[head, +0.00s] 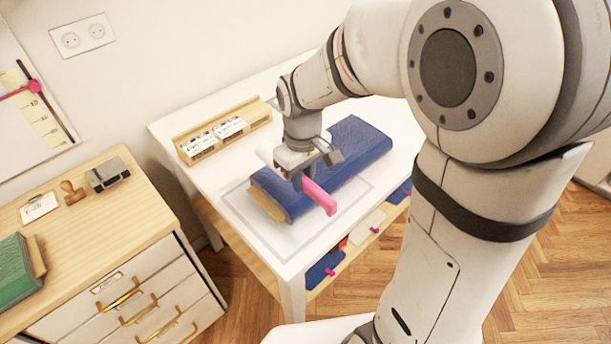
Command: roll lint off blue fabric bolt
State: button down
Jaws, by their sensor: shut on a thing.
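The blue fabric bolt (352,146) lies flat on the white table (236,188), inside a thin grey outline. The end of its wooden core (267,204) sticks out at the near left. My gripper (299,178) is over the near left part of the bolt, shut on the lint roller's pink handle (319,198). The handle points toward the lower right. A white part, seemingly the roller head (265,155), shows to the left behind the gripper. I cannot tell whether the roller touches the fabric, and no lint is discernible.
A wooden tray with white labelled cards (230,127) stands at the table's back left. A lower shelf holds fabric pieces with pink parts (326,268). A wooden cabinet (100,210) at left carries a green bolt (14,276), a stamp (72,191) and a dark block (108,174).

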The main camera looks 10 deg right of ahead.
aim_at(337, 206)
jog(key=shift+s+d, duration=0.95)
jog(key=shift+s, duration=0.45)
jog(key=shift+s+d, duration=0.95)
jog(key=shift+s, duration=0.4)
jog(key=shift+s+d, duration=0.95)
jog(key=shift+s, duration=0.45)
